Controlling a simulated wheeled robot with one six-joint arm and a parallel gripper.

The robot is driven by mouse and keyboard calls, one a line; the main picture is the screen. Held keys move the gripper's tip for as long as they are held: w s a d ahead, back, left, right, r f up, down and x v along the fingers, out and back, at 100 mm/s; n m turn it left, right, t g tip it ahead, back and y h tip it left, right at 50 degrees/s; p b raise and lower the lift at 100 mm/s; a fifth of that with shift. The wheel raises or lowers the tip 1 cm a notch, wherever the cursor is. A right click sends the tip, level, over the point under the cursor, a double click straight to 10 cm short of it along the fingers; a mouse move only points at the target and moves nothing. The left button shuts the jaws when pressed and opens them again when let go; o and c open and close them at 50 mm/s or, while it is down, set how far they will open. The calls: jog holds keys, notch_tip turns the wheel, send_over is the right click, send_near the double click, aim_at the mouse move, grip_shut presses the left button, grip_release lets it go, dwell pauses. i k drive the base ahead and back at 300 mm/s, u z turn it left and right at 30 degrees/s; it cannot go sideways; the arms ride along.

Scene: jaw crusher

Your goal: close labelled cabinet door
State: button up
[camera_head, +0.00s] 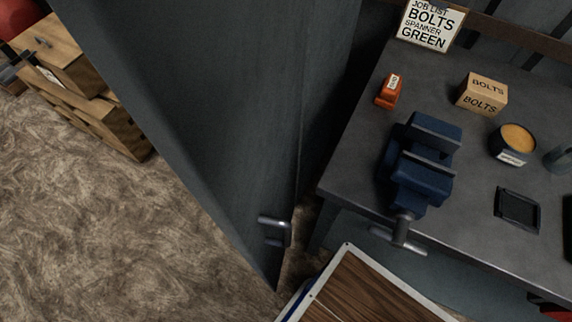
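A tall dark grey metal door (225,120) fills the upper left middle of the head view and narrows toward its low corner. A silver lever handle (276,229) sits near its lower right edge. The door appears to stand out into the room, left of the workbench. No label shows on its visible faces, and its hinge side and the cabinet opening cannot be made out. My gripper is not in view, so nothing is seen touching the handle.
A grey workbench (350,170) on the right carries a blue vise (420,165), a bolts box (483,94), an orange item (389,91), a tin (514,142) and a job-list sign (431,25). Wooden crates (95,105) stand at left. Bare floor (110,240) lies lower left.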

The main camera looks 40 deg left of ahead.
aim_at(216, 87)
jog(key=z, duration=0.05)
jog(key=k, duration=1.15)
jog(key=u, duration=0.5)
